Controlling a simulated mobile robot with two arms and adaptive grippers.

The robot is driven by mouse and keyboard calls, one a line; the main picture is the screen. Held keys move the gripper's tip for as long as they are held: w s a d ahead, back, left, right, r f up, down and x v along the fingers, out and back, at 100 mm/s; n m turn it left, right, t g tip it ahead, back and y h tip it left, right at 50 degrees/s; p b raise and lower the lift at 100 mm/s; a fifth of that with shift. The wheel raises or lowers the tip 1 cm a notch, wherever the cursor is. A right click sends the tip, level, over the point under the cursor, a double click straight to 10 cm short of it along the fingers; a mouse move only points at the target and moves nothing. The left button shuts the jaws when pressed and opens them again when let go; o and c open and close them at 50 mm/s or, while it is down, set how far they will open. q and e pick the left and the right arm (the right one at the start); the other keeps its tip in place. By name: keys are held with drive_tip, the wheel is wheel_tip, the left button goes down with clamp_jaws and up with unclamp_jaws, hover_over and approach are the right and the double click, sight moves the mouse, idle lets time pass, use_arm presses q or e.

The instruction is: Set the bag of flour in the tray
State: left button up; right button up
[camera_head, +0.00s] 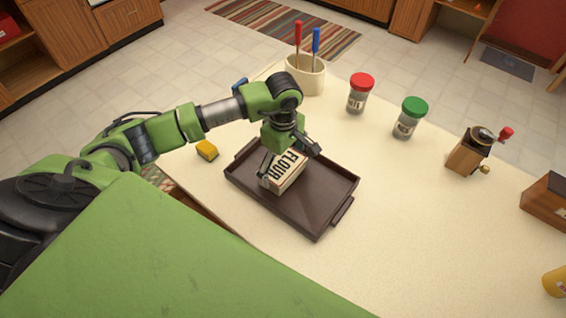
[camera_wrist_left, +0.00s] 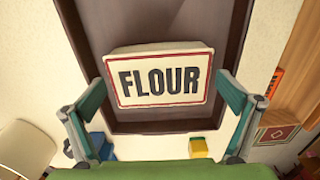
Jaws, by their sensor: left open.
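The bag of flour (camera_head: 286,173), a cream packet with a red border and black lettering, is in the dark brown tray (camera_head: 322,203), toward its left part. My left gripper (camera_head: 290,157) is directly above it with its fingers spread. In the left wrist view, the open fingers stand on either side of the flour bag (camera_wrist_left: 165,78), and the label faces the camera. The tray floor (camera_wrist_left: 185,35) shows behind the bag. Whether the fingers touch the bag's sides is hard to tell. My right gripper is not in view.
A yellow sponge-like block (camera_head: 207,149) lies left of the tray. A utensil crock (camera_head: 305,75), a red-lidded jar (camera_head: 360,93), a green-lidded jar (camera_head: 410,118) and a grinder (camera_head: 470,152) stand farther back.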

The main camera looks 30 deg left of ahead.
sight(283, 166)
use_arm(q)
drive_tip(key=shift+r, duration=0.15)
drive_tip(key=shift+w+r, duration=0.1)
drive_tip(key=shift+r, duration=0.2)
wheel_tip(283, 166, up, 11)
drive_tip(key=b, duration=0.2)
drive_tip(key=shift+r, duration=0.2)
drive_tip(key=shift+d+f, duration=0.1)
